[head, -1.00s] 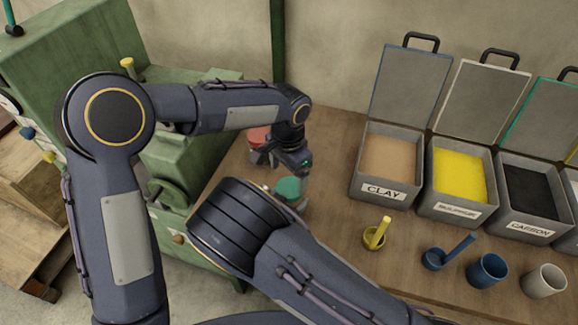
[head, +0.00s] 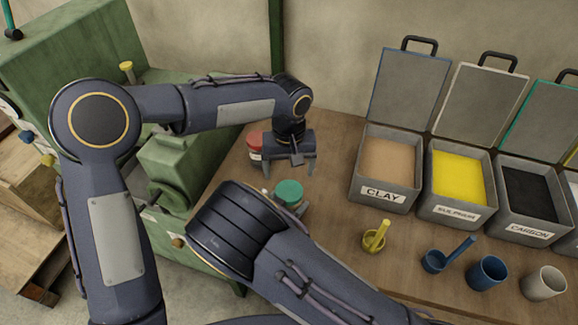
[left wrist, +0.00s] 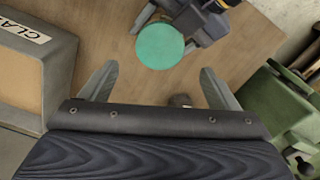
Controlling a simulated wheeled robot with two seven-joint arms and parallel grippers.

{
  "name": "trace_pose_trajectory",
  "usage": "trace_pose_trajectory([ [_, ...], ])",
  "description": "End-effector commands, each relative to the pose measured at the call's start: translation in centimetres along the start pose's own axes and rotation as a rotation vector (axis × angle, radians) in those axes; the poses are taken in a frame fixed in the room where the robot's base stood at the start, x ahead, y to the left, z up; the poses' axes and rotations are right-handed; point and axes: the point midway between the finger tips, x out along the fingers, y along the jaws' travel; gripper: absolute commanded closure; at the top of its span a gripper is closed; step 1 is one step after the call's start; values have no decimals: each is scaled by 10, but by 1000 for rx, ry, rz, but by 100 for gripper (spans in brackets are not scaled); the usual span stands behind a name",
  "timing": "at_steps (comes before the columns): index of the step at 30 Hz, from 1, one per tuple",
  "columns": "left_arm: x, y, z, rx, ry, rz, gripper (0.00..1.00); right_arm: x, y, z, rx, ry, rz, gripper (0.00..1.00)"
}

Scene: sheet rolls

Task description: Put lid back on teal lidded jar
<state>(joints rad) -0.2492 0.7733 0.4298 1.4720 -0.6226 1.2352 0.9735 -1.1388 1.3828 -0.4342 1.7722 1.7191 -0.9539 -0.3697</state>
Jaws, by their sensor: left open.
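The teal lidded jar (head: 289,192) stands on the bench beyond my right forearm, and its round teal top faces up. The left wrist view shows the teal lid as a full disc (left wrist: 160,46), with the jar body hidden beneath it. My left gripper (head: 290,171) is open and empty, just behind and above the jar, its fingers apart and pointing down. Its two fingers also show in the left wrist view (left wrist: 158,85). My right gripper (left wrist: 172,28) is close beside the jar with grey fingers around it; its grip is hidden under the lid.
A red-topped jar (head: 255,146) stands left of my left gripper. Open bins of clay (head: 384,193), sulphur (head: 453,212) and carbon (head: 524,232) stand at right. A green machine (head: 80,80) borders the left.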

Motion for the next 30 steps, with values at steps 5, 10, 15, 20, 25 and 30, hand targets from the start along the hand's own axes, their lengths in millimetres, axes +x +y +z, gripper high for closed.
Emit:
trace_pose_trajectory([
  [5,18,0,1,0,-5,-2,17,0,0,0,0,1,0,96],
  [10,45,0,0,1,-4,-2,17,0,0,0,0,1,0,96],
  [15,68,0,1,1,-4,-1,17,0,0,0,0,1,0,96],
  [20,78,0,0,1,-1,-1,17,0,0,0,0,1,0,96],
  [25,80,0,0,1,-1,0,17,0,0,0,0,1,0,96],
  [30,79,0,0,1,-1,0,21,0,0,0,0,1,0,96],
])
